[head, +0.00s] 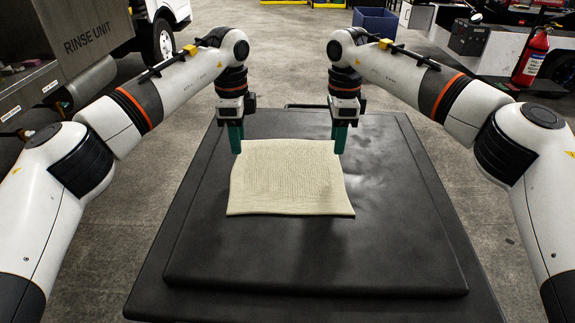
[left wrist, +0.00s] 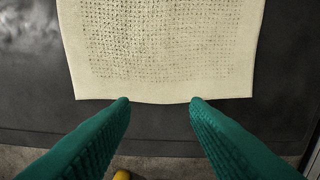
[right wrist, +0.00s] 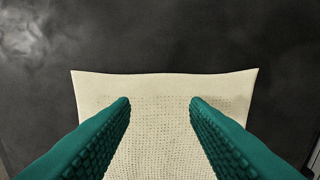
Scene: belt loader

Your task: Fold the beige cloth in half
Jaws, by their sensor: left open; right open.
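The beige cloth (head: 288,182) lies flat and unfolded on the black table top, its edges slightly wavy. My left gripper (head: 236,151) points down at the cloth's far left corner. In the left wrist view, its open green fingers (left wrist: 160,101) end beside one edge of the cloth (left wrist: 165,45), with nothing between them. My right gripper (head: 340,151) points down at the far right corner. In the right wrist view, its open fingers (right wrist: 160,101) reach over the cloth (right wrist: 160,135) just inside an edge. Whether the fingertips touch the cloth is unclear.
The black table (head: 400,235) has a raised top with bare room around the cloth, most at the front and right. Behind it are a blue bin (head: 375,22), a red fire extinguisher (head: 531,55) and a rinse unit (head: 85,38) on the left.

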